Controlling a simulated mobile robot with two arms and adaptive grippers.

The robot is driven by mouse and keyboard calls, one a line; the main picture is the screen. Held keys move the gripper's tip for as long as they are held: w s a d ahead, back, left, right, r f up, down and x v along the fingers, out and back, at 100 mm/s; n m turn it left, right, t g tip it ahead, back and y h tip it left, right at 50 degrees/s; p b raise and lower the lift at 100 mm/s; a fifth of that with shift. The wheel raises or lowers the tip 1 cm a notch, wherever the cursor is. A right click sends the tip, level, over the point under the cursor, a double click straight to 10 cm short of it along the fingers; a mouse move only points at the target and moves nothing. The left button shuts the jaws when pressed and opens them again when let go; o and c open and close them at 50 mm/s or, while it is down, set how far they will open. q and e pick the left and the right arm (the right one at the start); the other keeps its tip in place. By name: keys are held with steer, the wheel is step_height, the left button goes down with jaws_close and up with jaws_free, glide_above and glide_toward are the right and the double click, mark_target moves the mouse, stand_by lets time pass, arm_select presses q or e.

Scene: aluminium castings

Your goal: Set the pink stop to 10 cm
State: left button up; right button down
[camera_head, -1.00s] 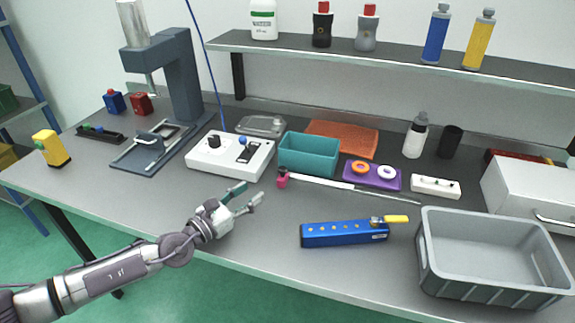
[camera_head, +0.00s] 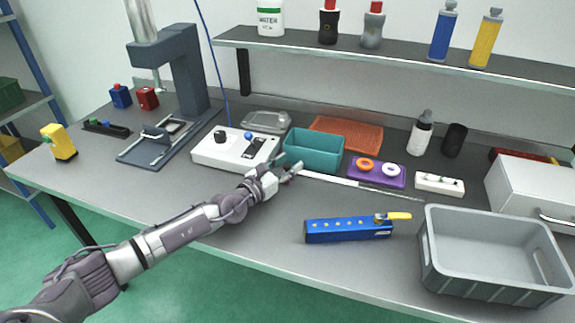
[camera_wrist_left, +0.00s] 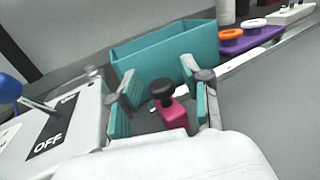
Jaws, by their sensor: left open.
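The pink stop (camera_wrist_left: 173,111) has a black knob on top and shows in the left wrist view at the near end of the ruler. It stands between the two open fingers of my left gripper (camera_wrist_left: 160,98), which do not appear to grip it. The ruler, a thin pale rail (camera_head: 335,180), runs from the gripper to the right along the table. Its scale marks are too small to read. My right gripper is not in view.
A teal bin (camera_head: 314,152) stands just behind the gripper. A white switch box (camera_head: 215,158) is to its left. A purple tray with rings (camera_head: 378,175) lies behind the ruler. A blue block (camera_head: 345,231) and a grey crate (camera_head: 480,290) are in front. Bare table lies between the arm and the blue block.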

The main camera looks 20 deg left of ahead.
arm_select(q)
jaws_close()
